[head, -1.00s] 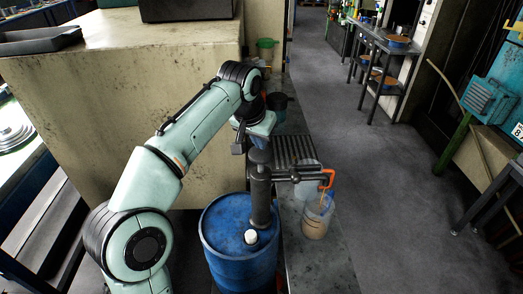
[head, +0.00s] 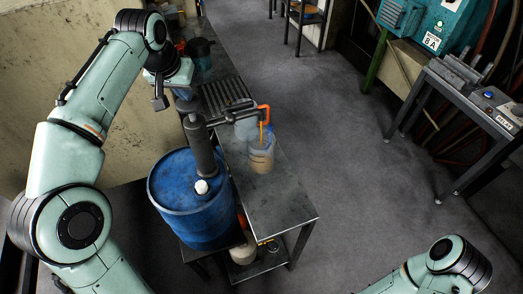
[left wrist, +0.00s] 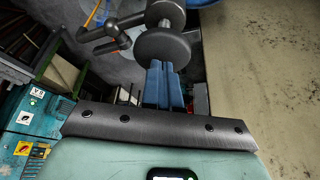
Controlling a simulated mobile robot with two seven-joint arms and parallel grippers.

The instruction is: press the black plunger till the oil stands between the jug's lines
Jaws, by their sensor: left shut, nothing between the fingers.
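The black plunger (head: 187,105) tops the dark pump (head: 203,150) on the blue oil drum (head: 190,205). My left gripper (head: 183,93) is shut and empty, its blue fingertips right at the plunger's top. In the left wrist view the shut fingers (left wrist: 164,86) point at the plunger's round black cap (left wrist: 163,46); whether they touch it is hard to tell. A stream of oil runs from the orange spout (head: 264,112) into the clear jug (head: 261,156), which holds light brown oil in its lower part. The jug's lines are too small to make out. My right gripper is out of view.
The jug stands on a grey metal bench (head: 280,195) beside the drum. A second clear vessel (head: 245,128) is behind it, near a slatted grate (head: 222,95). A side table (head: 470,100) is at right; the floor between is clear.

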